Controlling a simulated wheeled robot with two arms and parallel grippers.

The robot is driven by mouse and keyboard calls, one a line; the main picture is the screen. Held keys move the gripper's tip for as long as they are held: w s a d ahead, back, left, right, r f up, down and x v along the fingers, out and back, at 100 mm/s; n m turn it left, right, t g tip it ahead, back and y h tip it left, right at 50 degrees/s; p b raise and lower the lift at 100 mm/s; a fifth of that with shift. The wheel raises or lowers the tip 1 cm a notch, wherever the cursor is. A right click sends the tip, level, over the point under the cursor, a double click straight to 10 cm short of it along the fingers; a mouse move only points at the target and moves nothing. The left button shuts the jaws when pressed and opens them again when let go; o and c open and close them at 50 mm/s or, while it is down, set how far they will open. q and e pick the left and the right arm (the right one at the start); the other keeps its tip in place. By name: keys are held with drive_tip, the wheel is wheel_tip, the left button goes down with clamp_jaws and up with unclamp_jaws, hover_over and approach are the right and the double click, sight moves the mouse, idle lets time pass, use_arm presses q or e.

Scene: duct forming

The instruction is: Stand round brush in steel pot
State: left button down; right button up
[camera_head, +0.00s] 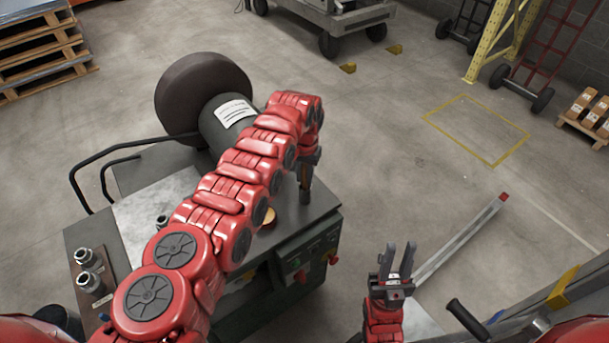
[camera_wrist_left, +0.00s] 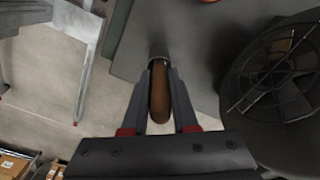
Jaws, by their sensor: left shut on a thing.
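My left gripper (camera_head: 308,160) is over the right end of the machine bench. In the left wrist view, the left gripper (camera_wrist_left: 160,75) is shut on a brown rounded handle, which I take to be the round brush (camera_wrist_left: 160,98). Its far end and bristles are hidden. In the head view, my gripper and arm mostly cover the brush. I cannot make out the steel pot in either view; my left arm covers part of the bench. My right gripper (camera_head: 398,262) is open and empty, right of the bench, fingers pointing up the picture.
The bench (camera_head: 318,222) carries a large dark wheel and motor (camera_head: 225,118). A dark grille (camera_wrist_left: 285,80) shows close to the left gripper in the wrist view. Metal fittings (camera_head: 90,282) stand at the bench's left end.

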use_arm(q)
drive_tip(key=c, duration=0.6)
unclamp_jaws()
wheel_tip(320, 180, up, 17)
drive_tip(key=b, duration=0.3)
drive_tip(key=shift+s+r, duration=0.15)
drive_tip(key=shift+s, duration=0.05)
